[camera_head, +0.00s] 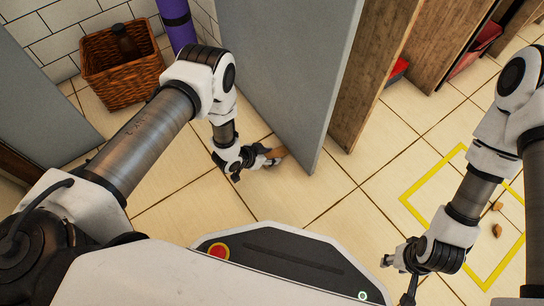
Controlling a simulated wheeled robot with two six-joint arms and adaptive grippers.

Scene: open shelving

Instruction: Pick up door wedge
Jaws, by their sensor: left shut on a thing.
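The door wedge (277,154) is a small orange-brown piece low by the bottom edge of the grey door (290,80). My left gripper (270,157) is shut on it, close to the floor, and its fingers hide part of it. I cannot tell whether the wedge touches the floor or the door. My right gripper (408,296) hangs at the lower right, far from the wedge, partly cut off by the bottom edge; its fingers are too unclear to tell open from shut.
A wicker basket (122,66) holding a dark bottle (125,42) stands at the back left, beside a purple roll (178,22). Wooden shelving (375,75) stands right of the door. A yellow floor outline (412,205) surrounds small brown pieces (497,230). Tiles between the arms are clear.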

